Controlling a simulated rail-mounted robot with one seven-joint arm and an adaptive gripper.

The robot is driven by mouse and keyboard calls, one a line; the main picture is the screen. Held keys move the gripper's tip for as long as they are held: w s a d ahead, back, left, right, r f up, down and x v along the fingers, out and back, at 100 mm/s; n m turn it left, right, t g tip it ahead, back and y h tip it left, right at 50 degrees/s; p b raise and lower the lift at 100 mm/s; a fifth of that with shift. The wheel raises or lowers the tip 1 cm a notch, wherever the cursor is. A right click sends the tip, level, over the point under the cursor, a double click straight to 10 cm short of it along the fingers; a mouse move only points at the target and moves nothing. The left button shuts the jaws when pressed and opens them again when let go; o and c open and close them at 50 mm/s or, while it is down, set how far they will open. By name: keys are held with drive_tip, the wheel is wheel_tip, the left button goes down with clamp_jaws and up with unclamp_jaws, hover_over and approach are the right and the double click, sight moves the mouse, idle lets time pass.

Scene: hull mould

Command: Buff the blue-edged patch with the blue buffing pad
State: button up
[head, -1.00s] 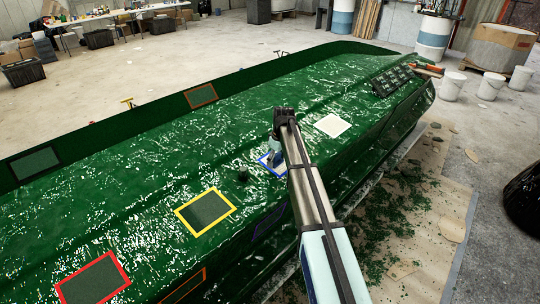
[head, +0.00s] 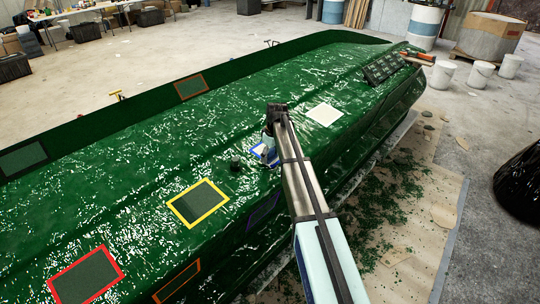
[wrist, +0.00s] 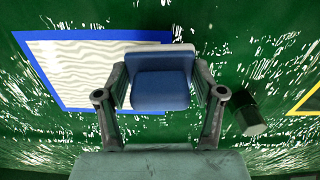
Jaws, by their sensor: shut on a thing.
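My gripper (wrist: 160,80) is shut on the blue buffing pad (wrist: 160,92), with one finger on each side of it. In the wrist view the pad lies over the right part of the blue-edged patch (wrist: 75,75). The patch has a blue border and a pale, wavy-lined inside; its left part shows and the rest is hidden by the pad and fingers. I cannot tell whether the pad touches the surface. In the head view my gripper (head: 268,143) is at the blue-edged patch (head: 257,151), partly covering it.
The patch is on a large glossy green hull mould (head: 130,165). A short dark knob (wrist: 248,115) stands close to the right finger. Nearby are a yellow-edged patch (head: 198,203), a white patch (head: 325,114) and a red-edged patch (head: 86,275). A dark grille (head: 388,68) is farther along.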

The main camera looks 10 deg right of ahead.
sight(255, 152)
drive_tip(key=shift+w+f+b, duration=0.1)
drive_tip(key=shift+f+b, duration=0.25)
drive_tip(key=shift+f, duration=0.45)
idle(0.8)
drive_tip(key=shift+w+d, duration=1.55)
drive_tip(key=shift+d, duration=0.65)
drive_tip(key=shift+w+d, duration=1.55)
drive_tip(key=shift+d, duration=0.65)
drive_tip(key=shift+w+d, duration=1.55)
drive_tip(key=shift+d, duration=0.65)
drive_tip(key=shift+w+a+r, duration=0.15)
drive_tip(key=shift+w+a, duration=0.25)
drive_tip(key=shift+w, duration=0.2)
drive_tip(key=shift+w+a+r, duration=0.1)
drive_tip(key=shift+w+a, duration=0.25)
drive_tip(key=shift+w, duration=0.25)
drive_tip(key=shift+w+a+r, duration=0.1)
drive_tip(key=shift+w+a, duration=0.3)
drive_tip(key=shift+w, duration=0.05)
drive_tip(key=shift+s, duration=0.1)
